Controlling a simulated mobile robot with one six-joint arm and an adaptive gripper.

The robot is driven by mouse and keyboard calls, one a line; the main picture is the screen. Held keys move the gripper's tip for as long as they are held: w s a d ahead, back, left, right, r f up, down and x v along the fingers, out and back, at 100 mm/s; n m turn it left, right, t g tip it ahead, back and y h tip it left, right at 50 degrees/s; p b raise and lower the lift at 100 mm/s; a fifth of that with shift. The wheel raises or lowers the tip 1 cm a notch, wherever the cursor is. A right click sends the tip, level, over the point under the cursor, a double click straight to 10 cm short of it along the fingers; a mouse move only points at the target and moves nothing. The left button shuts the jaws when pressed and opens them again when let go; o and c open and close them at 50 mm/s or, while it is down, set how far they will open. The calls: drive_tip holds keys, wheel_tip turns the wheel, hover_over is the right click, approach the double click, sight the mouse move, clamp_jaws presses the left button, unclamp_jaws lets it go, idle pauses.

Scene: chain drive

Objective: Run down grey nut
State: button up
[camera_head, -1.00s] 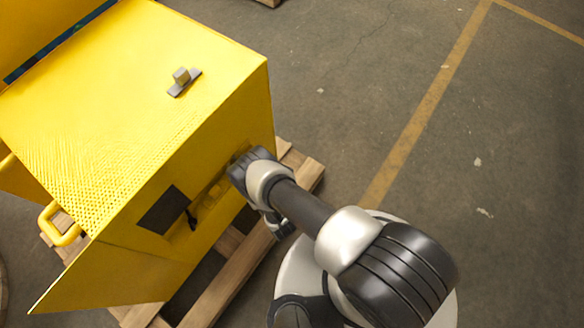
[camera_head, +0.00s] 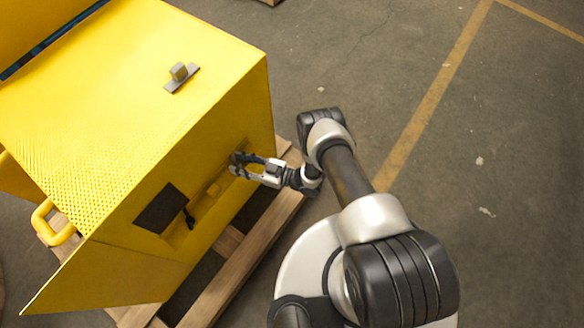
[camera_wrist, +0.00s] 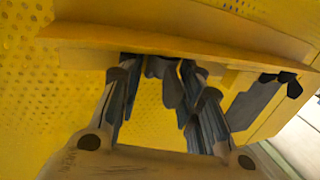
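I cannot clearly make out the grey nut in either view. My gripper (camera_head: 240,164) is at the right end of the slot in the yellow machine's (camera_head: 200,130) side, pointing left into it. In the wrist view, the fingers of my gripper (camera_wrist: 160,85) stand apart, with a gap between them. A dark grey part (camera_wrist: 168,82) hangs under a yellow ledge between the fingertips; I cannot tell whether it is the nut or whether a finger touches it.
A yellow ledge (camera_wrist: 150,40) runs just above the fingers. A black part (camera_wrist: 280,82) sits at the right. On the machine's side are a dark panel (camera_head: 161,208) and a black lever (camera_head: 190,219). The machine stands on a wooden pallet (camera_head: 235,275). Floor at right is clear.

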drive_tip(key=n+g, duration=0.1)
drive_tip(key=n+g+b, duration=0.1)
drive_tip(key=shift+w+d+f+g+y, duration=0.1)
drive_tip(key=shift+w+g+y, duration=0.2)
drive_tip(key=shift+y, duration=0.1)
drive_tip(key=p+v, duration=0.2)
drive_tip(key=v, duration=1.5)
drive_tip(key=shift+d+g, duration=0.2)
drive_tip(key=shift+g, duration=0.1)
drive_tip(key=shift+w, duration=0.1)
